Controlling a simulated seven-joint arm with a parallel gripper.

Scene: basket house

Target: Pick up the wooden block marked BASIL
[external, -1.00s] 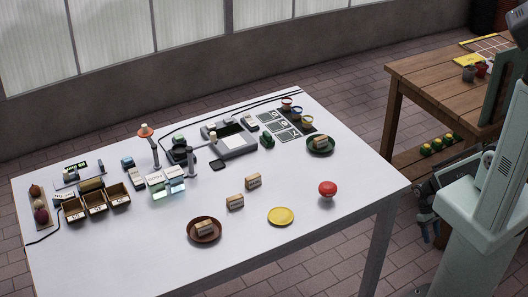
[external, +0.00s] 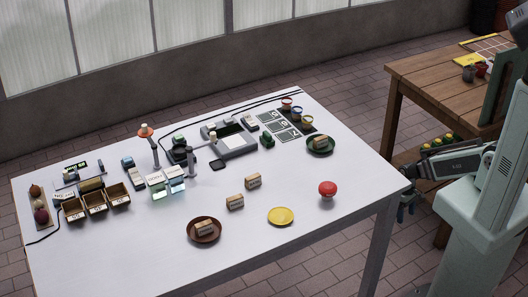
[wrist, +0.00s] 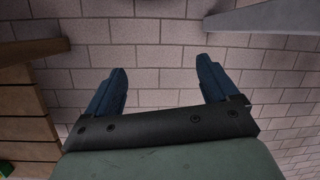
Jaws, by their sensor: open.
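Several light wooden blocks with dark markings show in the external view; the markings are too small to read, so I cannot tell which is BASIL. One block (external: 253,181) and another block (external: 235,202) stand on the bare white tabletop. A third block (external: 204,227) lies on a brown plate (external: 190,235), and a further block (external: 320,142) is on a dark green plate (external: 321,152). My gripper (external: 406,212) hangs beyond the table's right edge, well away from the blocks. In the wrist view my gripper (wrist: 161,72) is open and empty over the brick floor.
A yellow plate (external: 281,216) and a red round object (external: 327,188) sit near the table's front right. A wooden bench (external: 430,75) is at right.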

